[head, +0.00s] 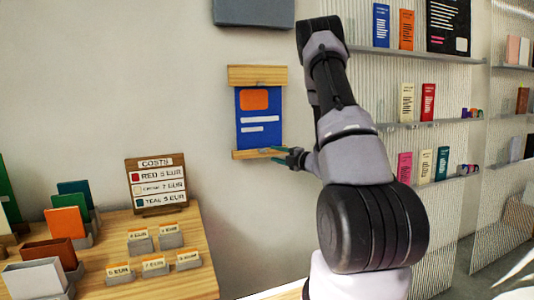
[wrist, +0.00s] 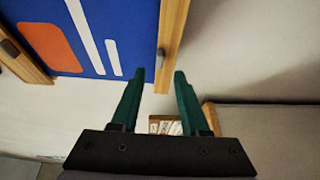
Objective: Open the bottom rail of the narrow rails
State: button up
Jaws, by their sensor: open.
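A blue poster (head: 258,126) with an orange patch and white bars hangs on the wall between a wooden top rail (head: 257,75) and a thinner wooden bottom rail (head: 243,155). In the wrist view the poster (wrist: 85,30) is turned sideways and the bottom rail (wrist: 172,40) runs up the picture. My gripper (head: 273,155) is at the right end of the bottom rail. In the wrist view my gripper's green fingers (wrist: 160,76) are apart, with the rail's near end showing between them. Whether they touch the rail, I cannot tell.
A wooden table (head: 150,285) with a costs sign (head: 156,185), coloured cards and small labelled holders stands at the lower left. Shelves (head: 425,124) with books are at the right. A grey panel (head: 253,11) is above the poster. The wall left of the poster is clear.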

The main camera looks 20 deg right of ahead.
aim_at(264, 151)
jog(key=x, duration=0.5)
jog(key=shift+w+a, duration=0.2)
jog(key=shift+w, duration=0.15)
grip_shut()
